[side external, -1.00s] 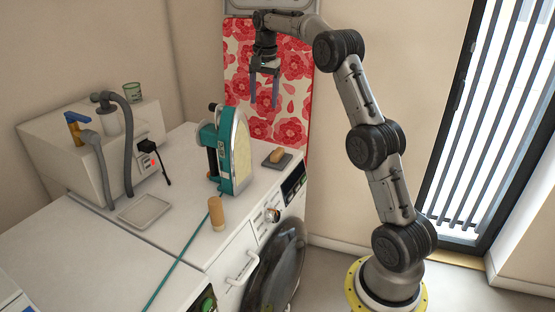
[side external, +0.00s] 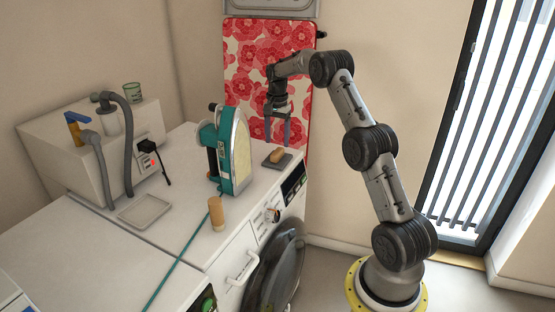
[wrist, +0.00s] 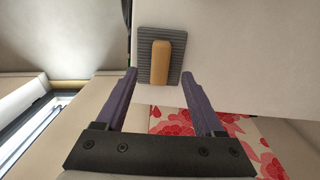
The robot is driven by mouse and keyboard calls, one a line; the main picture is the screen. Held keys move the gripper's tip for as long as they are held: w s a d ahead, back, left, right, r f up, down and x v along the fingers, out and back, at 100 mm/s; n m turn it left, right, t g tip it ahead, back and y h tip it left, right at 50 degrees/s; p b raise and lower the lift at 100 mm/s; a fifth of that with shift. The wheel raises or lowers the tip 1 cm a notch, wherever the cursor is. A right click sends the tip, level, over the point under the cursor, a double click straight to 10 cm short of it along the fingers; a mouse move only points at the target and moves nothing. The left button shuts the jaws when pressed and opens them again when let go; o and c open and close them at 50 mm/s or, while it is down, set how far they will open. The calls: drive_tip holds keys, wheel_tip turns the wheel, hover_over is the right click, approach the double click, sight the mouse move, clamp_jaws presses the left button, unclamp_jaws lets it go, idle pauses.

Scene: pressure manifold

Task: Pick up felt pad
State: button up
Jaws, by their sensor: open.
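The likely felt pad is a tan oblong block (side external: 277,155) lying on a dark grey ribbed square (side external: 268,163) at the white worktop's far right corner. I cannot tell whether block and square are one piece. In the wrist view, the block (wrist: 161,62) and the square (wrist: 146,36) show beyond the fingertips, with the block's near end between the finger lines. My gripper (side external: 277,144) is open and empty, fingers pointing down, just above the block with a small gap.
A teal upright machine (side external: 228,160) stands left of the pad. A tan cylinder (side external: 217,213) and a shallow tray (side external: 145,210) sit further forward and left. A red floral board (side external: 250,65) stands behind the worktop. The worktop's right edge is close to the pad.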

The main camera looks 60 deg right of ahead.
sight(278, 151)
wheel_tip(278, 151, down, 5)
drive_tip(key=shift+d+r, duration=0.1)
drive_tip(key=shift+d, duration=0.05)
clamp_jaws()
idle(0.4)
